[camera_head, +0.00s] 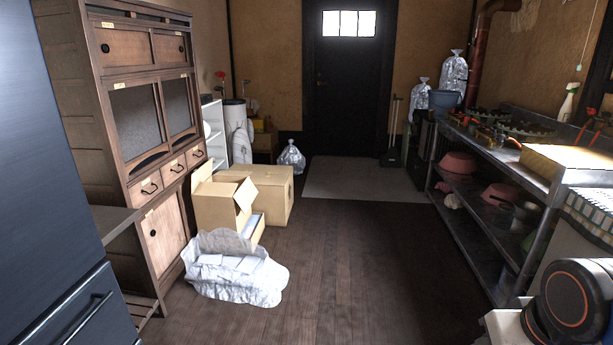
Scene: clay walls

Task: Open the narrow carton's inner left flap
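An open tan carton (216,211) stands on the floor left of centre, in front of the wooden cabinet. One flap (202,174) sticks up at its back left. Another flap (245,194) stands up at its right side. The carton's inside and any inner flaps are too small to make out. A wider tan carton (276,204) stands just behind it to the right; its top looks shut. I cannot tell for sure which one is the narrow carton. My gripper is out of view; only part of my arm shows at the bottom right.
A crumpled whitish bag (235,283) lies in front of the open carton and hides its lower front. The wooden cabinet (166,232) stands close on the left. A metal shelf bench (500,225) lines the right. The dark wood floor (360,260) between is clear.

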